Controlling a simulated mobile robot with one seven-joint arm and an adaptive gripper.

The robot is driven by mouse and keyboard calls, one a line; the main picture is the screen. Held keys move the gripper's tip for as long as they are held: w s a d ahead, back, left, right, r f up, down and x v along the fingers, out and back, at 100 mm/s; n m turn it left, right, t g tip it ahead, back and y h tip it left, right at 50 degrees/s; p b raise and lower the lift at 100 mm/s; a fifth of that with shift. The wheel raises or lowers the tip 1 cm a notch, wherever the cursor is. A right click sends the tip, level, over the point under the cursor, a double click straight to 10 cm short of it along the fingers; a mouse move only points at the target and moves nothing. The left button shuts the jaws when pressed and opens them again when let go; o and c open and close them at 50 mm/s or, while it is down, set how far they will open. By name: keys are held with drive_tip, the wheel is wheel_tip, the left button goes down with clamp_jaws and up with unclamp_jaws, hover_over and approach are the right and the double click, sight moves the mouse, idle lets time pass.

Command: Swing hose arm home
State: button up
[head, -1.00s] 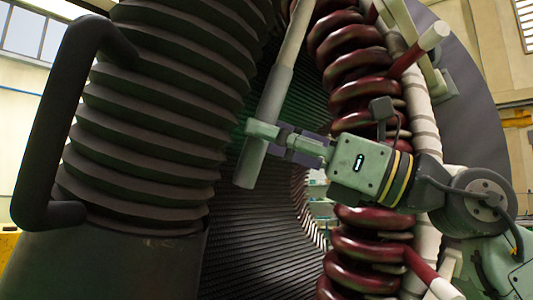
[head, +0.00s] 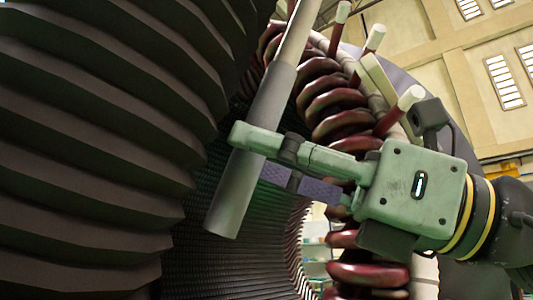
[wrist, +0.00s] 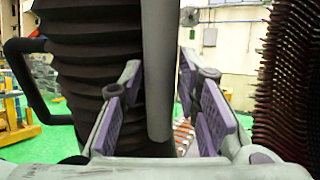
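A grey bar with a thick lower sleeve (head: 250,185) hangs down at a slant in the head view. It looks like part of the hose arm, but its upper end runs out of the picture. My gripper (head: 250,157) has one finger in front of the sleeve and one behind it. In the wrist view the sleeve (wrist: 158,70) stands between the purple pads of my gripper (wrist: 162,85), which appear to close on both its sides. The sleeve's lower end hangs free. A large dark ribbed hose (head: 90,140) stands left of the bar; it also shows in the wrist view (wrist: 88,60).
The stator's ribbed bore (head: 235,255) lies behind the bar. Dark red coils (head: 335,105) with pale-tipped stubs (head: 372,40) stand close to my gripper. A black handle (wrist: 25,80) juts from the hose's left. Green floor (wrist: 50,107) shows beyond.

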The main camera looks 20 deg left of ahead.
drive_tip(key=shift+o, duration=1.4)
drive_tip(key=shift+a+f, duration=0.1)
drive_tip(key=shift+f, duration=0.05)
drive_tip(key=v, duration=1.2)
